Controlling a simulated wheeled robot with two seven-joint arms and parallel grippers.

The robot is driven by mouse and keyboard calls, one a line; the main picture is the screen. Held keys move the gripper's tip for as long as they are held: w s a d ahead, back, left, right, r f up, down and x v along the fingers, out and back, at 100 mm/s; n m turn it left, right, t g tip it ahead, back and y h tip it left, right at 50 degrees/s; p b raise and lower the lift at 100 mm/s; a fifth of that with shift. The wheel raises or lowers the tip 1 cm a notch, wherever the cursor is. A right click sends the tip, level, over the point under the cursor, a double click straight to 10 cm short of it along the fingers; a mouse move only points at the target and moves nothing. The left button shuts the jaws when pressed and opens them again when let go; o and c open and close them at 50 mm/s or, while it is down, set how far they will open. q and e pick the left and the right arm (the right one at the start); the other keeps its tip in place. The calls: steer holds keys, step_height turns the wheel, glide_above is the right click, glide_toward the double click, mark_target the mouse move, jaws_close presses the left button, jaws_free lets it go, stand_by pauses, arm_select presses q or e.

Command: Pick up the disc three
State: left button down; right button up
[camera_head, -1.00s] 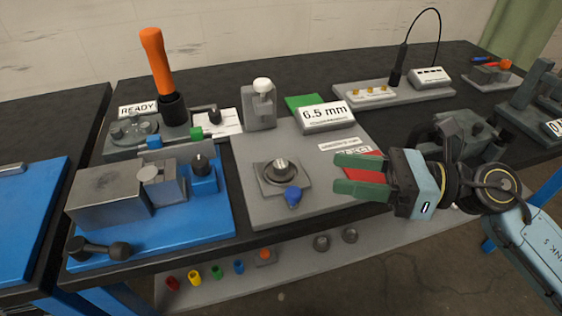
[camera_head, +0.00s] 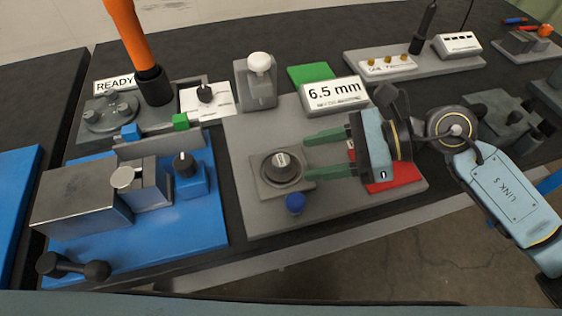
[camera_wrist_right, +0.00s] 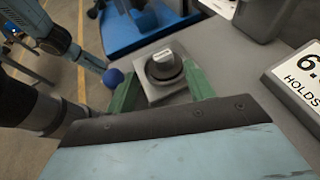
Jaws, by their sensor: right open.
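A dark round disc (camera_head: 281,166) with a pale labelled top sits on a square grey plate on the grey fixture board. I take it for disc three, but cannot read its number. It also shows in the right wrist view (camera_wrist_right: 163,66), lying between the two finger lines. My right gripper (camera_head: 309,156) is open and empty, its green fingers pointing left at the disc. The fingertips are at the disc's right side; whether they touch it I cannot tell. My left gripper is not in view.
A blue knob (camera_head: 295,203) stands just in front of the disc. A 6.5 mm sign (camera_head: 333,94) and a white-topped post (camera_head: 258,82) stand behind. A blue base with a metal block (camera_head: 82,196) is at left. A red pad (camera_head: 396,178) lies under the right gripper.

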mark_target(286, 160)
steer(key=x, duration=0.5)
steer(key=shift+w+a, duration=0.15)
steer(key=shift+w, duration=0.05)
jaws_close()
steer(key=shift+r, duration=0.1)
